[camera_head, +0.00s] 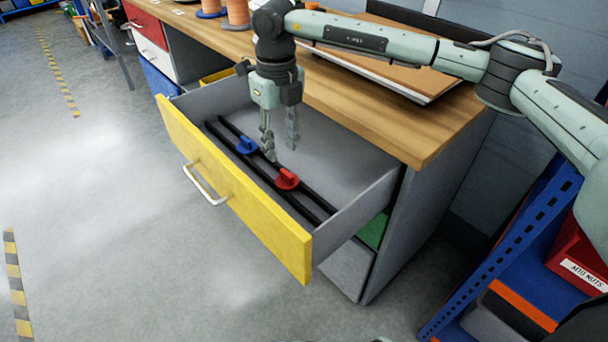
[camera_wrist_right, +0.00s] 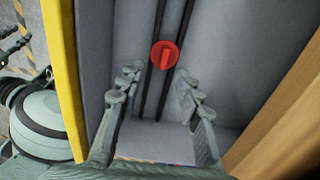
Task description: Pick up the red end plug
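The red end plug (camera_head: 287,179) sits on two dark parallel rails (camera_head: 312,205) inside the open drawer. A blue plug (camera_head: 247,146) sits further back on the same rails. My right gripper (camera_head: 281,150) is open and empty, pointing down over the drawer, just behind the red plug. In the right wrist view the red plug (camera_wrist_right: 165,54) shows beyond the gap between the open fingertips (camera_wrist_right: 158,76), with no finger touching it. My left gripper is outside the head view; part of what may be it shows blurred at the left edge of the right wrist view.
The grey drawer has a yellow front (camera_head: 232,190) with a metal handle (camera_head: 205,184). The wooden worktop (camera_head: 415,140) overhangs behind it, carrying a flat board (camera_head: 385,75) and orange spools (camera_head: 237,13). A blue shelf rack (camera_head: 500,255) stands at right. The floor at left is clear.

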